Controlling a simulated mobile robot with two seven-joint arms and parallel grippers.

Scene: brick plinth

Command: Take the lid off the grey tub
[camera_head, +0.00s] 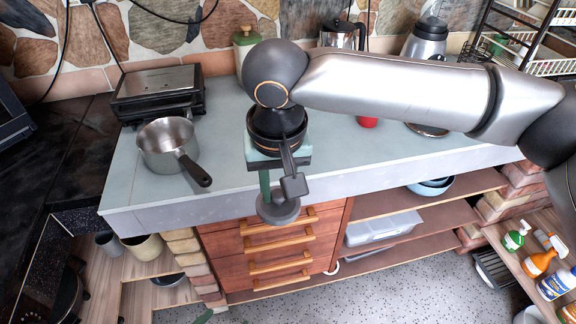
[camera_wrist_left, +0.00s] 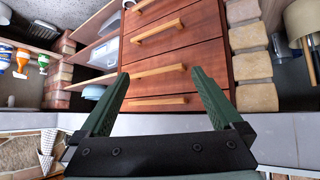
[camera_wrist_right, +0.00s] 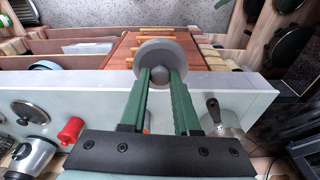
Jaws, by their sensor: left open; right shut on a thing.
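My right gripper (camera_head: 275,190) points down near the front edge of the counter in the head view. Its green fingers are shut on a small knob of a round grey lid (camera_head: 278,210). The lid also shows in the right wrist view (camera_wrist_right: 168,48), at the fingertips. It appears in front of the counter's edge, with the drawers behind it. I cannot make out the grey tub; my right arm and gripper cover part of the counter. My left gripper (camera_wrist_left: 161,75) is open and empty in the left wrist view, in front of wooden drawers. It is outside the head view.
A saucepan (camera_head: 168,143) with its handle toward the front stands left on the counter (camera_head: 225,170), before a grill (camera_head: 157,93). Wooden drawers (camera_head: 275,245) and shelves lie below.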

